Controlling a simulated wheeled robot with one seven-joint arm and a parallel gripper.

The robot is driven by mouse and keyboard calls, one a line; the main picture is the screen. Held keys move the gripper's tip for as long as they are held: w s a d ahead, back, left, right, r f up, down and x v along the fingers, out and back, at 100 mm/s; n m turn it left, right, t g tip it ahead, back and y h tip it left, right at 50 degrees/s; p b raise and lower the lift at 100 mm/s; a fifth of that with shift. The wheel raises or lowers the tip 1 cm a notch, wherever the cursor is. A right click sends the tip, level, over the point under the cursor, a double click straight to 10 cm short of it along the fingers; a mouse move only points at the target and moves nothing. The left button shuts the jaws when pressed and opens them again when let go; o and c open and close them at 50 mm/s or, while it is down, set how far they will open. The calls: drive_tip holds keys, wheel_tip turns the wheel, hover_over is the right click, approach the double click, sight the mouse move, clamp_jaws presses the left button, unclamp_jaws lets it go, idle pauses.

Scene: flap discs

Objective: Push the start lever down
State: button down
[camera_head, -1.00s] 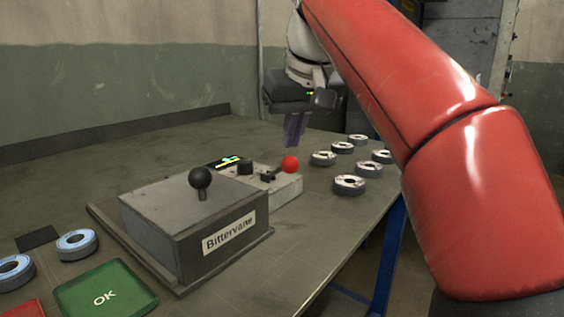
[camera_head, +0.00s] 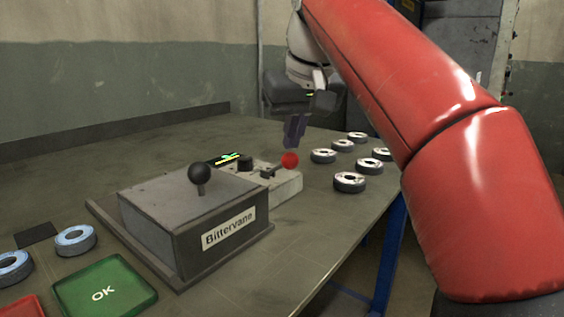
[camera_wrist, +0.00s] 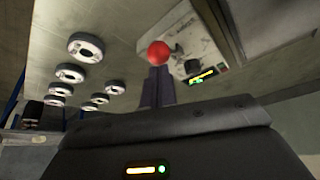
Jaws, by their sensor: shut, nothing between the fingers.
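A red ball knob (camera_head: 290,160) tops a short lever on a pale control box (camera_head: 285,188) behind the Bittervane box. I take it to be the start lever; it looks raised and angled toward the right. My gripper (camera_head: 292,146) is shut and empty, pointing down with its fingertips just above the red knob in the head view. In the wrist view the red knob (camera_wrist: 158,52) shows just beyond the fingertips (camera_wrist: 158,70). I cannot tell whether they touch it. The fingers hide part of the lever there.
The dark Bittervane box (camera_head: 180,213) carries a black ball knob (camera_head: 200,174). Several pale-topped discs (camera_head: 349,182) lie to the right. The table's back left is clear.

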sight(291, 153)
drive_tip(key=shift+f+b, duration=0.5)
drive_tip(key=shift+f, duration=0.15)
wheel_tip(291, 153, up, 4)
drive_tip(key=p, duration=0.3)
drive_tip(key=shift+f+p, duration=0.25)
drive_tip(key=shift+p, duration=0.15)
drive_tip(key=shift+r, duration=2.75)
